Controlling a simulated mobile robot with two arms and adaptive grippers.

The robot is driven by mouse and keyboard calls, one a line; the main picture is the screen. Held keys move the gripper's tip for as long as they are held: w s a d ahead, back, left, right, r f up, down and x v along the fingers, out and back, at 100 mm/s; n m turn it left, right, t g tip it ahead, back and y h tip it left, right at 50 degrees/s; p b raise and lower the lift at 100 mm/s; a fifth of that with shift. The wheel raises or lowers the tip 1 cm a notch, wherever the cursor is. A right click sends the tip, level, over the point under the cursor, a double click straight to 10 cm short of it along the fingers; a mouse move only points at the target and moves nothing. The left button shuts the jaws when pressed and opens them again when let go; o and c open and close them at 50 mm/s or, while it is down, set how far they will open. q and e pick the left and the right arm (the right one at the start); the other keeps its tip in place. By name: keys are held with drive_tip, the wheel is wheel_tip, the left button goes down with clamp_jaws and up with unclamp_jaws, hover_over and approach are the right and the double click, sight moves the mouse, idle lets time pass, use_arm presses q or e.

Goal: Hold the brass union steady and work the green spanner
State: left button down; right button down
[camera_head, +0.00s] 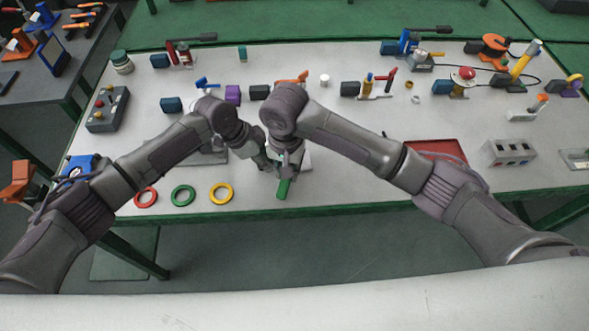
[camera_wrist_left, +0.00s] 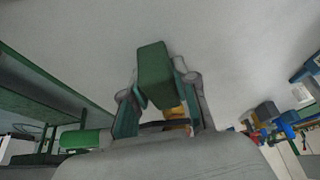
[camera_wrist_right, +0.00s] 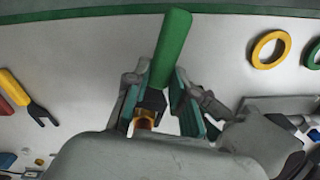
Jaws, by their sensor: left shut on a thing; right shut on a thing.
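The green spanner's handle (camera_head: 283,189) sticks out toward the table's front edge, below my right gripper (camera_head: 289,166). In the right wrist view the handle (camera_wrist_right: 172,45) lies between the fingers of my right gripper (camera_wrist_right: 160,98), which is shut on it. My left gripper (camera_head: 268,163) is close beside it on the left. The brass union (camera_wrist_left: 177,113) shows partly between the fingers of my left gripper (camera_wrist_left: 158,100), which is shut on it, with a green block (camera_wrist_left: 154,75) in front. Brass also shows in the right wrist view (camera_wrist_right: 145,118). The spanner's jaw is mostly hidden.
Red (camera_head: 146,197), green (camera_head: 183,195) and yellow (camera_head: 221,193) rings lie left of the grippers near the front edge. A red tray (camera_head: 437,148) is to the right, partly behind my right arm. Fittings and blocks line the back of the white table (camera_head: 350,180).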

drive_tip(key=shift+w+a+m, duration=0.1)
drive_tip(key=shift+a+m, duration=0.25)
drive_tip(key=shift+m, duration=0.05)
drive_tip(key=shift+n, duration=0.4)
drive_tip(key=shift+s+a, duration=0.35)
drive_tip(key=shift+s, duration=0.5)
drive_tip(key=shift+s+a, duration=0.3)
drive_tip(key=shift+s, duration=0.55)
drive_tip(key=shift+s+a, duration=0.35)
drive_tip(key=shift+s, duration=0.5)
drive_tip(key=shift+r, duration=2.55)
use_arm(q)
drive_tip(key=c, duration=0.8)
unclamp_jaws()
